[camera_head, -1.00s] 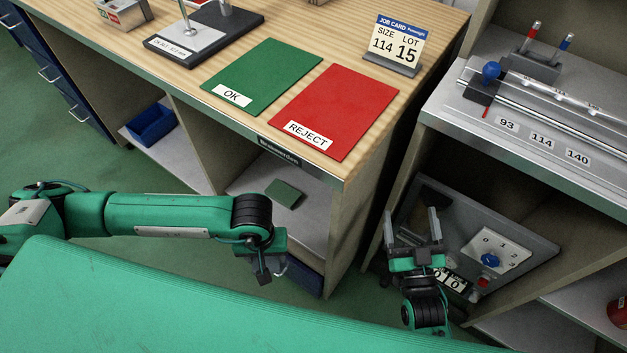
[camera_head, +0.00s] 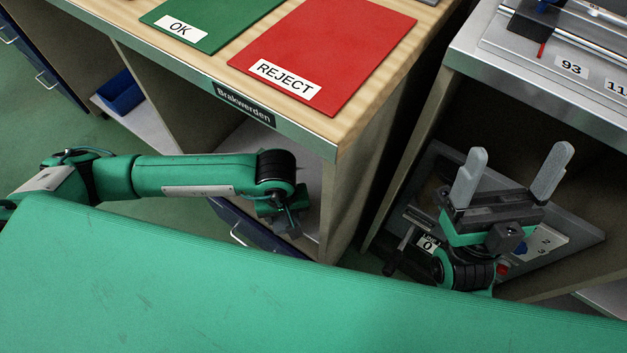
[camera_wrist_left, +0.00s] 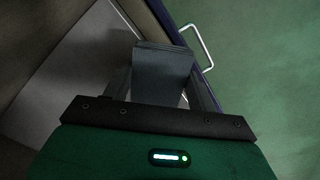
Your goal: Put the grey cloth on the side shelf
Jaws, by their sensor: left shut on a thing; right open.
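My left gripper (camera_head: 285,225) is at the front of the bench's open compartment, beside its pale shelf (camera_head: 240,150). In the left wrist view, its fingers (camera_wrist_left: 160,85) are shut on a dark grey folded piece, the grey cloth (camera_wrist_left: 163,65). The cloth sticks out beyond the fingertips, near the shelf's front edge; I cannot tell whether it touches the shelf (camera_wrist_left: 75,75). In the head view the arm mostly hides the cloth. My right gripper (camera_head: 519,165) is open and empty, pointing up in front of the right-hand unit.
Green OK (camera_head: 215,20) and red REJECT (camera_head: 325,50) mats lie on the wooden bench top. A drawer handle (camera_wrist_left: 197,45) is close to the cloth. The right-hand unit (camera_head: 520,90) stands beside the bench. A blue bin (camera_head: 122,93) sits at the left.

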